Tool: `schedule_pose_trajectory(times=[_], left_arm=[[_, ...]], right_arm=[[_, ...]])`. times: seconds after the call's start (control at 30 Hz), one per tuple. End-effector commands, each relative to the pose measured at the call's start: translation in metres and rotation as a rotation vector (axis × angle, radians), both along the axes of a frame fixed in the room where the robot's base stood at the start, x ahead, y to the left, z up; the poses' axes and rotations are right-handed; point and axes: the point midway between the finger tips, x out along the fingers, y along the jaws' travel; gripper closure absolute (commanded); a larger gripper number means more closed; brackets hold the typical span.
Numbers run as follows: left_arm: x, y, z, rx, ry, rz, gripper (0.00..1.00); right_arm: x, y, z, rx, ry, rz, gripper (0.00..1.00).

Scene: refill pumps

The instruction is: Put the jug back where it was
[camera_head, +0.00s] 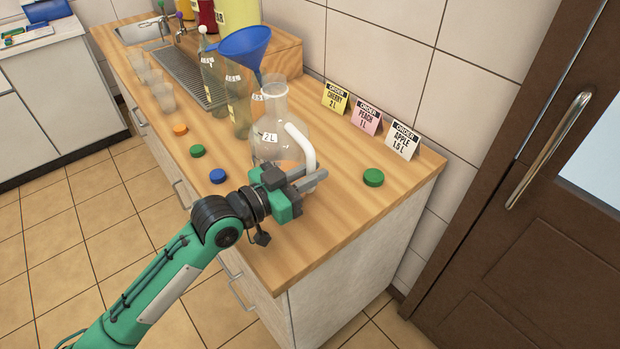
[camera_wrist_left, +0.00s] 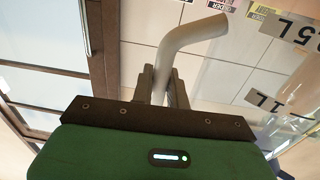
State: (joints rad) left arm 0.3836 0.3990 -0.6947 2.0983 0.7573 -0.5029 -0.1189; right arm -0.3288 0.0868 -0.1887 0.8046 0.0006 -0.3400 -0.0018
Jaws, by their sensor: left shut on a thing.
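The clear jug (camera_head: 270,150), with a "2 L" mark and a white curved handle (camera_head: 300,142), is upright over the wooden counter near its front right part. My left gripper (camera_head: 312,182) is shut on the lower part of the handle. In the left wrist view the pale handle (camera_wrist_left: 190,38) rises from between the two fingers (camera_wrist_left: 165,85), with volume marks at the right. I cannot tell whether the jug's base touches the counter, as the gripper hides part of it. My right gripper is not in view.
A blue funnel (camera_head: 246,44) sits above tinted bottles (camera_head: 212,85) close behind the jug. Order cards (camera_head: 367,116) stand along the wall. Loose caps, green (camera_head: 373,177) and blue (camera_head: 217,176) among them, lie on the counter. Clear cups (camera_head: 164,98) line the front left. The right counter end is mostly clear.

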Motion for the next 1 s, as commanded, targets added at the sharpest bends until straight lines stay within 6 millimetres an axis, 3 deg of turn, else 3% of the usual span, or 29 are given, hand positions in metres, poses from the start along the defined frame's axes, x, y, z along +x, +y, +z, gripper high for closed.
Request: schedule_pose_trajectory(times=[0.13,0.53,0.57,0.63,1.0], left_arm=[[0.000,0.000,-0.015,0.000,-0.001,0.000,1.00],[0.000,0.000,-0.020,-0.001,-0.004,0.000,1.00],[0.000,0.000,-0.020,0.000,-0.001,0.000,0.79],[0.000,0.000,-0.020,-0.001,-0.001,0.000,0.65],[0.000,0.000,-0.015,0.000,-0.001,0.000,0.63]], right_arm=[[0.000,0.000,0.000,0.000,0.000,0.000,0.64],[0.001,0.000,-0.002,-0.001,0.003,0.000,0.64],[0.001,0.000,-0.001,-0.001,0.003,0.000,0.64],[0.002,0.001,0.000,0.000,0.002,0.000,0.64],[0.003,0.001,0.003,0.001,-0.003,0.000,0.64]])
